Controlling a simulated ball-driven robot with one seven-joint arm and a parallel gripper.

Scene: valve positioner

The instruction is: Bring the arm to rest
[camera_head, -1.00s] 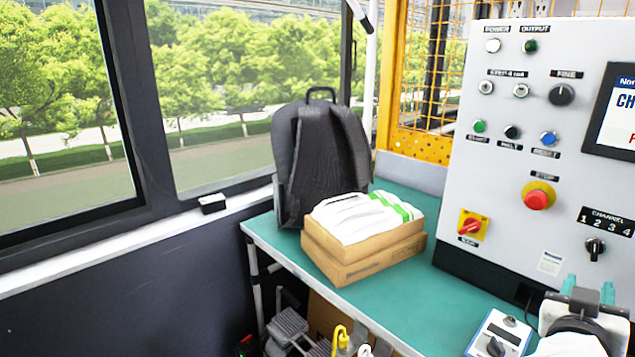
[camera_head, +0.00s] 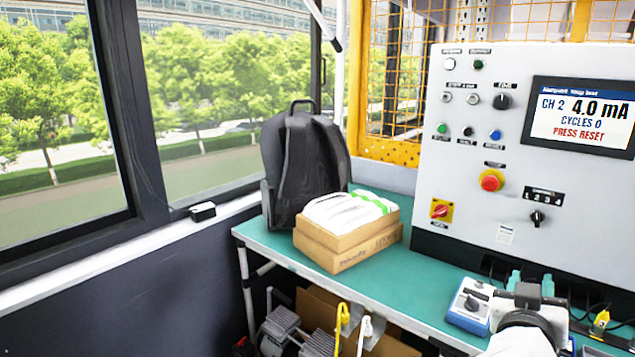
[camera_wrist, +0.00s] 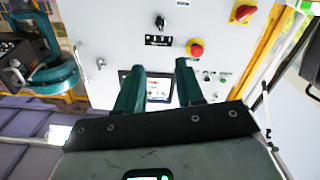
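My gripper (camera_head: 531,284) shows at the lower right of the head view, in front of the control panel (camera_head: 455,150). Its two teal fingers point toward the panel. In the wrist view my gripper (camera_wrist: 160,66) has its fingers apart with nothing between them, so it is open. It is clear of the panel, which fills the background there. My white arm covers part of the bench behind it. The panel's screen (camera_head: 582,114) reads CH 2, 4.0 mA, CYCLES 0, PRESS RESET.
A teal bench (camera_head: 400,278) carries a black backpack (camera_head: 305,165), a cardboard box (camera_head: 350,255) with a white-green packet on top, and a small blue-white knob box (camera_head: 468,306) close to my arm. A yellow plug (camera_head: 601,320) lies at right. A dark teal device (camera_wrist: 52,75) fills the wrist view's left.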

